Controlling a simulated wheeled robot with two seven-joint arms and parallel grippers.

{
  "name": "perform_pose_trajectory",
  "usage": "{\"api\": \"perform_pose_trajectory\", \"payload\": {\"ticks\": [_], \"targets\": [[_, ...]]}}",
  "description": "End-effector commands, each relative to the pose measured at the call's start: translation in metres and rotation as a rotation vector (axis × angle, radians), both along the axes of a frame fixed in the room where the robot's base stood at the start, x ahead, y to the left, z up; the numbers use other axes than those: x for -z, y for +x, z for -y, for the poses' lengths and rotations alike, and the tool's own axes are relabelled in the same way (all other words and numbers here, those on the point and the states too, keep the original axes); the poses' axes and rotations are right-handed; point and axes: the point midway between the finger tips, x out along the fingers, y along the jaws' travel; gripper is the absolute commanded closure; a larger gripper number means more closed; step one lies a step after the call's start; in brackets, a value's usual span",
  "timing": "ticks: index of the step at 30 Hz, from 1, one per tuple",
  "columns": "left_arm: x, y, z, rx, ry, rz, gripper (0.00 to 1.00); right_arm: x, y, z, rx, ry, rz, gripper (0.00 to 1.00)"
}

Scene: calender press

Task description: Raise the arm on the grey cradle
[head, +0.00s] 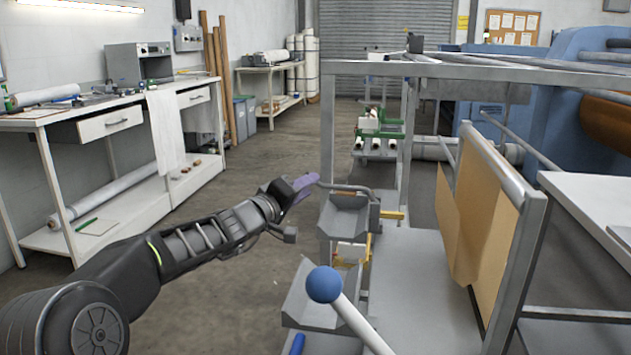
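A grey cradle (343,222) is fixed to the upright post of the metal frame at the picture's middle. A thin bent grey arm (350,188) lies across the top of it, roughly level, from a block at its right side to a free end at the left. My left gripper (306,186), with purplish fingers, is at the free left end of this arm, touching it or very close. The fingers overlap, so their opening and any hold on the arm are unclear. My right gripper is out of view.
A blue ball (324,284) on a white rod stands in the foreground, below the cradle. A second grey tray (318,301) sits lower. A brown sheet (478,225) hangs on a frame to the right. A white workbench (120,120) is at left; the floor between is clear.

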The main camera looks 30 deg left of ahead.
Motion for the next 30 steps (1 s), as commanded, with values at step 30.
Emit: {"api": "perform_pose_trajectory", "payload": {"ticks": [30], "targets": [[0.000,0.041,0.006,0.001,0.000,0.001,0.99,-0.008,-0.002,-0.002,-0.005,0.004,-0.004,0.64]]}}
